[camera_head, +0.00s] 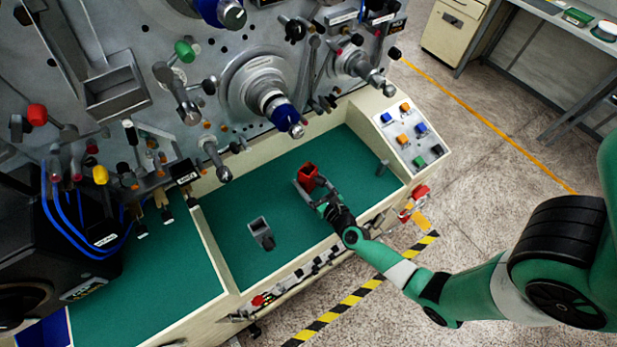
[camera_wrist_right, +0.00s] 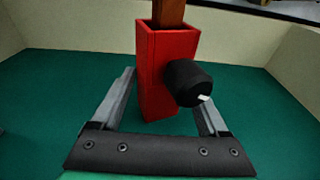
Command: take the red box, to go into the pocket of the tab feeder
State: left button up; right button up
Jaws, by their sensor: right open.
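The red box (camera_head: 308,176) stands upright on the green work surface below the machine panel. In the right wrist view the red box (camera_wrist_right: 157,75) has a black round knob (camera_wrist_right: 187,82) on its near side, and a brownish-red part shows at its top; I cannot tell if this is its inside or a separate piece. My right gripper (camera_head: 308,188) is open at the box, one finger on each side; gaps show in the right wrist view (camera_wrist_right: 165,88). The knob hides part of the right finger. I cannot surely identify the tab feeder's pocket. My left gripper is not in view.
A grey open-topped box (camera_head: 260,232) stands on the green surface to the left. A grey bin (camera_head: 112,92) is on the panel, among several spindles and knobs. A cream wall (camera_head: 215,247) divides the surface. Green surface around the red box is clear.

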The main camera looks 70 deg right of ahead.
aim_at(312, 178)
jog(key=shift+r, duration=0.1)
jog(key=c, duration=0.7)
jog(key=shift+r+p, duration=1.9)
jog(key=shift+r, duration=0.1)
jog(key=shift+f+v, duration=0.25)
jog(key=shift+v, duration=1.15)
jog(key=shift+f+v, duration=0.25)
jog(key=shift+v, duration=1.15)
jog(key=shift+f+v, duration=0.25)
jog(key=shift+v, duration=1.15)
jog(key=shift+f+v, duration=0.15)
jog(key=shift+v, duration=0.75)
jog(key=shift+f+v, duration=0.15)
jog(key=shift+v, duration=0.8)
jog(key=shift+a+r, duration=0.1)
